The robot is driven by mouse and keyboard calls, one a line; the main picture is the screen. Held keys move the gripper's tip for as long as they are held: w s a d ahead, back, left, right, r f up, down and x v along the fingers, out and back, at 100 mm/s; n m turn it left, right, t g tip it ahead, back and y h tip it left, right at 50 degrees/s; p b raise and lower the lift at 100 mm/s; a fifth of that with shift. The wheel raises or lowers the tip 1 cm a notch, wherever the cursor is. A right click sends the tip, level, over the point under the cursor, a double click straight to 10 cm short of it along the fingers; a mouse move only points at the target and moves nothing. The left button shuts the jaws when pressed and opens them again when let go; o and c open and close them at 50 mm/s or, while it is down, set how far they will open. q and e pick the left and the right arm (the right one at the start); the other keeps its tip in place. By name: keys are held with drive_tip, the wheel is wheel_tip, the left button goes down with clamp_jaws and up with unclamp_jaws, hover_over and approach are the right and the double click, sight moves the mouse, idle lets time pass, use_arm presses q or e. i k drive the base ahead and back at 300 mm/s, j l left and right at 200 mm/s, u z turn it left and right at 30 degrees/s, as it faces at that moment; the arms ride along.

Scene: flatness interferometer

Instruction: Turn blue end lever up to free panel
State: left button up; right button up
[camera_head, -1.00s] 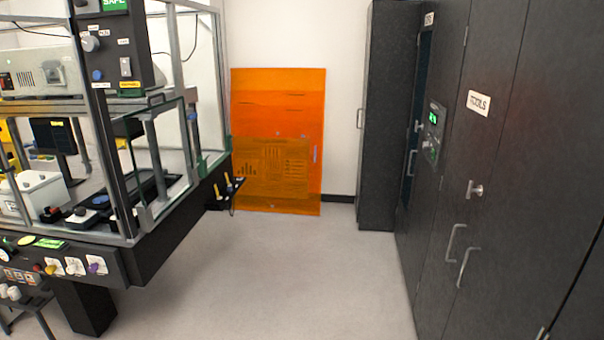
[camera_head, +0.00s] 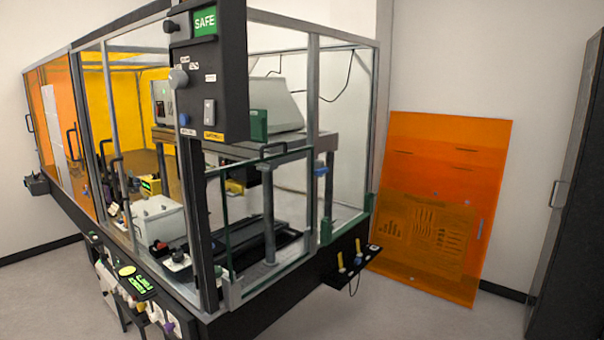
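A small blue lever (camera_head: 320,171) shows on a post at the end of the glass-walled enclosure; it looks about level, but it is too small to be sure of its position. A clear end panel (camera_head: 345,130) fills the frame around there, with green corner pieces (camera_head: 326,231) at its lower edge. A separate orange see-through panel (camera_head: 440,160) leans against the back wall, right of the enclosure. Neither of my grippers is in view.
A black control box (camera_head: 208,85) with a green SAFE sign hangs at the enclosure's near corner. A small black shelf (camera_head: 352,262) with yellow-handled tools juts out below the end. Dark cabinets (camera_head: 572,200) stand at the right. Floor in front of the orange panel is clear.

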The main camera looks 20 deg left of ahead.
sight(323, 170)
drive_tip(key=i+l+u, duration=0.75)
drive_tip(key=i+l, duration=0.05)
drive_tip(key=i, duration=0.1)
